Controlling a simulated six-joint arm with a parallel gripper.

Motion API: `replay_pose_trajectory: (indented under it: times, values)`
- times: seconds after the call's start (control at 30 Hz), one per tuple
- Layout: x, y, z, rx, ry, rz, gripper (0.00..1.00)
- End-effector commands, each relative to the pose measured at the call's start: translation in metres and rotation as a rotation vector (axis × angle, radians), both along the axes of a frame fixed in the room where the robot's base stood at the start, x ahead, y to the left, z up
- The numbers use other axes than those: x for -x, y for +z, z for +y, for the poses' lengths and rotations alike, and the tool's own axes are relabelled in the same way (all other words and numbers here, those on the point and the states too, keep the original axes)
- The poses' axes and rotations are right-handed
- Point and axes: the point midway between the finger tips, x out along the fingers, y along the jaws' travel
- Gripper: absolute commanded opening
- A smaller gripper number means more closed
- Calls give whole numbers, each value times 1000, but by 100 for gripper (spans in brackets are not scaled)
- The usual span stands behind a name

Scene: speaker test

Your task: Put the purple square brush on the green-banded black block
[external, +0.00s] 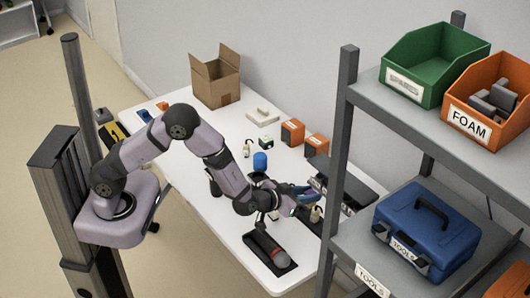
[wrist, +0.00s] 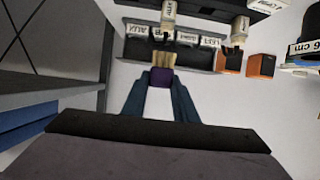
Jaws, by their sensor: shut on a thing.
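My gripper (wrist: 161,88) has its blue fingers closed on a purple block-shaped piece, which I take to be the purple square brush (wrist: 161,77). A tan part sticks out beyond its far end. In the external view my gripper (external: 302,192) is low over the right side of the white table, beside the black labelled tray; the brush is too small to make out there. A small dark block with some green and a pale top (external: 265,143) stands near the back of the table, apart from my gripper; it may be the green-banded black block.
A black tray with labelled compartments (wrist: 195,58) lies ahead of the gripper. Two orange boxes (external: 292,132) and a blue cylinder (external: 260,160) stand behind. A grey shelf post (external: 340,150) rises close on the right. The left of the table is mostly free.

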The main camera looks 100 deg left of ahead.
Motion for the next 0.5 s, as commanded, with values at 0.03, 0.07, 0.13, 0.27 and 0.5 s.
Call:
replay_pose_trajectory:
  times: [0.03,0.07,0.13,0.27,0.5]
  values:
    - [-7,3,20,-2,-1,-5,4]
    - [-11,6,30,-2,-9,-7,4]
    - [-18,12,57,-2,-28,-6,4]
    - [-23,23,113,-4,-65,-4,4]
    - [-2,34,199,-2,-103,-1,4]
